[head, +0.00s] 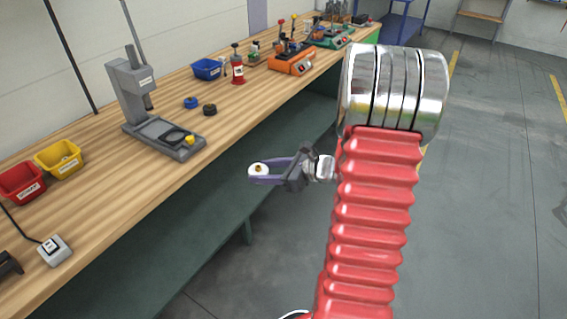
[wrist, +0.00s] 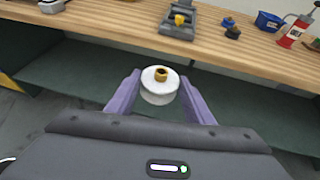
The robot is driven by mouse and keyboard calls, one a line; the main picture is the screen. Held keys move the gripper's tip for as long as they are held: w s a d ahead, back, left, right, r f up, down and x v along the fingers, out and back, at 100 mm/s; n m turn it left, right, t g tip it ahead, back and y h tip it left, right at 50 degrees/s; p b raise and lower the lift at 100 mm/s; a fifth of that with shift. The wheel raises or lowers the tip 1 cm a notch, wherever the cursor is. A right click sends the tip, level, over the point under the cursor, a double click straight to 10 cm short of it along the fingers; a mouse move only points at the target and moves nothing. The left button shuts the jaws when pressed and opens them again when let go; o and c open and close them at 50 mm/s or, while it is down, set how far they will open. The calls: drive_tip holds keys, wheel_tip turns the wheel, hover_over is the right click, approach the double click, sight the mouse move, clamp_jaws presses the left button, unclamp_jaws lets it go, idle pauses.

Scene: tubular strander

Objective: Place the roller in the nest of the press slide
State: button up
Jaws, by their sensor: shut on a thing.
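My gripper (head: 262,171) is shut on a white roller (wrist: 159,87) with a brass-coloured centre. The purple fingers hold the roller from both sides, in the air in front of the bench edge. The press (head: 132,85) is a grey stand on the bench, left of and beyond my gripper. Its slide (head: 167,137) is the low grey base part, with a dark ring and a yellow knob (head: 190,139) at its near end. The slide also shows in the wrist view (wrist: 178,31), above the roller and apart from it. I cannot make out the nest clearly.
On the wooden bench (head: 110,185) are red (head: 21,182) and yellow (head: 59,159) bins, a blue bin (head: 207,69), blue (head: 190,102) and black (head: 210,109) knobs, and a red bottle-like tool (head: 238,68). An orange machine (head: 292,60) stands farther back. The floor right of the bench is clear.

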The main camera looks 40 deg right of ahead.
drive_tip(key=w+a+f+n+g+y, duration=0.1)
drive_tip(key=a+f, duration=0.3)
drive_tip(key=a, duration=0.6)
drive_tip(key=w+a+f+n+g+y, duration=0.2)
drive_tip(key=a+f+n+g+y, duration=0.1)
drive_tip(key=a, duration=0.8)
wheel_tip(320, 180, down, 2)
drive_tip(key=shift+a+f+n+y, duration=0.15)
drive_tip(key=shift+a+n+y, duration=0.1)
drive_tip(key=shift+n+y, duration=0.25)
drive_tip(key=shift+w, duration=0.1)
